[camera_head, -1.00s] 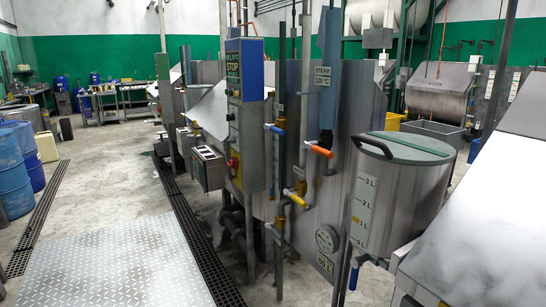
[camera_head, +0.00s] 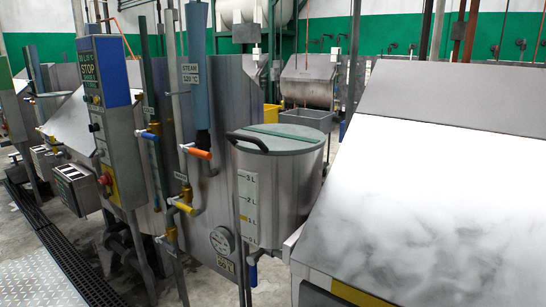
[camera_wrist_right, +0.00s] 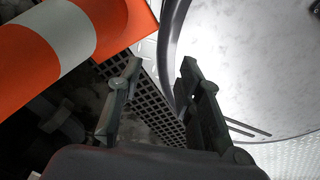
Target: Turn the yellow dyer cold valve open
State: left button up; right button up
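A blue handle (camera_head: 147,135) sits on a brass fitting on the thin pipe labelled COLD, left of the steam pipe (camera_head: 196,70). An orange handle (camera_head: 198,153) is on the steam pipe, and a yellow handle (camera_head: 186,208) is on a lower pipe. These stand in front of a steel dyer (camera_head: 236,100) with a blue-topped control panel (camera_head: 103,70). Another steel machine (camera_head: 400,190) at right has a yellow strip (camera_head: 357,293). I cannot tell which is the yellow dyer. My right gripper (camera_wrist_right: 157,75) is open and empty in the wrist view, away from any valve. My left gripper is not in view.
A lidded steel tank (camera_head: 290,190) with a litre scale stands between the machines. A floor grate (camera_head: 70,262) runs at left. Close to my right gripper are an orange-and-white striped object (camera_wrist_right: 60,40) and a large round grey surface (camera_wrist_right: 255,65).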

aim_at(143, 134)
jog(key=i+j+z, duration=0.3)
jog(key=j+z, duration=0.15)
jog(key=j, duration=0.2)
jog(key=i+j+z, duration=0.2)
jog(key=j, duration=0.15)
jog(key=j+z, duration=0.25)
jog(key=j, duration=0.1)
